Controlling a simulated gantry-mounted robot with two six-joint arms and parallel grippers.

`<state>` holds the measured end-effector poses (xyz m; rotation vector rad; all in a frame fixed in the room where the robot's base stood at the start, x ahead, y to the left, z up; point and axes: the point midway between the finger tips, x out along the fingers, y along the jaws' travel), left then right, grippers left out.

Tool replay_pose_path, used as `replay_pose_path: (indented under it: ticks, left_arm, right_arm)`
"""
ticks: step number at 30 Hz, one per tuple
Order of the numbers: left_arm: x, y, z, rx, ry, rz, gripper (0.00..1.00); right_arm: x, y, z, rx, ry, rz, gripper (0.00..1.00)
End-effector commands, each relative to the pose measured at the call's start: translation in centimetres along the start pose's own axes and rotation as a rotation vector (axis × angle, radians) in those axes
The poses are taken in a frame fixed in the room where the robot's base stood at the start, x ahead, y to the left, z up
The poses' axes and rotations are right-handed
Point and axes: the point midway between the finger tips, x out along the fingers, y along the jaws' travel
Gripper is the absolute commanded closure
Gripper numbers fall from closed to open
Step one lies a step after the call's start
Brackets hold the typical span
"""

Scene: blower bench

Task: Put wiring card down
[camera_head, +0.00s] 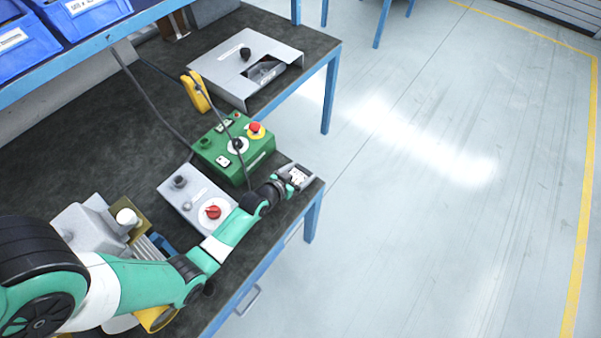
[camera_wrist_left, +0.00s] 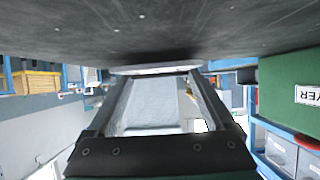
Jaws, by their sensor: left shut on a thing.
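My left gripper (camera_head: 291,179) is at the front right corner of the dark bench, to the right of the green control box. It is shut on a thin pale piece that I take to be the wiring card (camera_head: 299,174); it looks small and whitish with dark marks. In the left wrist view the card (camera_wrist_left: 155,69) shows as a pale edge across the fingertips of the left gripper (camera_wrist_left: 155,85), close to the dark bench surface. I cannot tell whether it touches the bench. My right gripper is not in view.
The green control box (camera_head: 220,150) with a red button and the grey box (camera_head: 183,202) with a red knob stand left of the gripper. A grey metal panel (camera_head: 225,68) lies further back. The bench's front edge is close by, with open floor (camera_head: 430,200) beyond.

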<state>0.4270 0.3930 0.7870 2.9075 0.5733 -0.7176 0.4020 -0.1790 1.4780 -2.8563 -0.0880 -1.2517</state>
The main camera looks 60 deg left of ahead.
Motion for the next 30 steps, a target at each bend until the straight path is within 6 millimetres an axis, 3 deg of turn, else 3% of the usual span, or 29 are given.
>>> replay_pose_path:
  ticks: [3,4,6,14,17,30]
  left_arm:
    - [0.2,0.0,0.4,0.000,0.000,0.000,0.66]
    - [0.1,0.0,0.3,0.000,0.000,0.000,0.10]
    - [0.1,0.0,0.2,0.000,0.000,0.000,0.00]
    - [-0.1,0.0,-0.1,0.000,0.000,0.000,0.00]
    - [-1.1,0.0,-0.2,0.000,0.000,0.000,0.00]
    - [-10.7,0.0,-0.2,-0.001,-0.001,-0.001,0.00]
  right_arm:
    - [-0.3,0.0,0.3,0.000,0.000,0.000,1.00]
    - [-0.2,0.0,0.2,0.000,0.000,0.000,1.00]
    - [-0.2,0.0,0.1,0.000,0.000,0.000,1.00]
    - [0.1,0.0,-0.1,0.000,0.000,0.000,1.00]
    - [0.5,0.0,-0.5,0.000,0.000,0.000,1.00]
    - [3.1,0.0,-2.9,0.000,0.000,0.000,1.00]
